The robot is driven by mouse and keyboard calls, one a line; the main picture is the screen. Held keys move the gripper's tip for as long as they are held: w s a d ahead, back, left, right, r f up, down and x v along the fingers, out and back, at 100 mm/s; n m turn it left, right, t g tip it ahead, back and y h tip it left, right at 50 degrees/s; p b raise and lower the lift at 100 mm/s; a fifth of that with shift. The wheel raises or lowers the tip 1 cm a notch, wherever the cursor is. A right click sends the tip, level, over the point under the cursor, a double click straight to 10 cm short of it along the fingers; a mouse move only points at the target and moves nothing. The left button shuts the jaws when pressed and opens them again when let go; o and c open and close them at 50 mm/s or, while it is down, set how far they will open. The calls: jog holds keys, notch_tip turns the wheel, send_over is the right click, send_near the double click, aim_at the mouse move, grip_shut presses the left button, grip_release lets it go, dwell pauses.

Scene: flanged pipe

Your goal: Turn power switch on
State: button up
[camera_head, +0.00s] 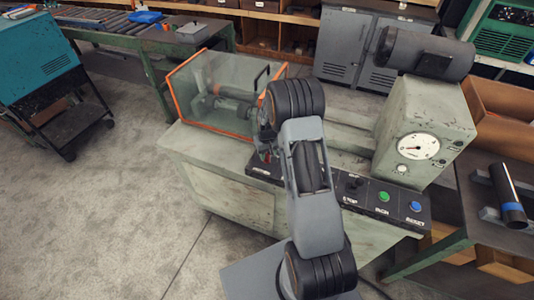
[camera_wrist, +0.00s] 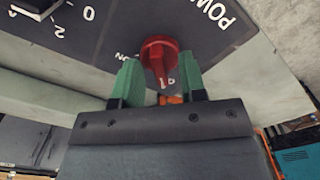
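The power switch is a red rotary knob (camera_wrist: 160,52) on a dark panel marked "POW…" in the wrist view. A pale mark shows on its lower grip, and "ON" is printed to its left. My gripper (camera_wrist: 159,70) has its two green fingers apart, one on each side of the knob's lower part. A gap shows between the fingers and the knob's narrow grip; whether the tips touch its wider part I cannot tell. In the head view my arm reaches down to the left end of the control panel (camera_head: 350,191), largely hiding the gripper and switch.
A black selector (camera_wrist: 38,8) marked 0 and 2 is on the same panel. Green (camera_head: 383,197) and blue (camera_head: 416,206) buttons sit further right. An orange-framed clear guard (camera_head: 210,95) stands just behind my gripper. A gauge housing (camera_head: 425,130) rises at right. Open floor lies left.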

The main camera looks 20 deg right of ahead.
jog(key=shift+f, duration=0.15)
grip_shut()
dwell(0.4)
jog(key=shift+m+b, duration=0.35)
jog(key=shift+m, duration=0.05)
jog(key=m+b, duration=0.2)
jog(key=m, duration=0.1)
jog(key=shift+f, duration=0.1)
jog(key=m+b, duration=0.2)
jog(key=m, duration=0.3)
jog(key=shift+b, duration=0.4)
jog(key=m+b, duration=0.1)
jog(key=m, duration=0.3)
jog(key=shift+m, duration=0.4)
jog(key=m+b, duration=0.1)
jog(key=m, duration=0.3)
jog(key=shift+m+b, duration=0.3)
grip_release()
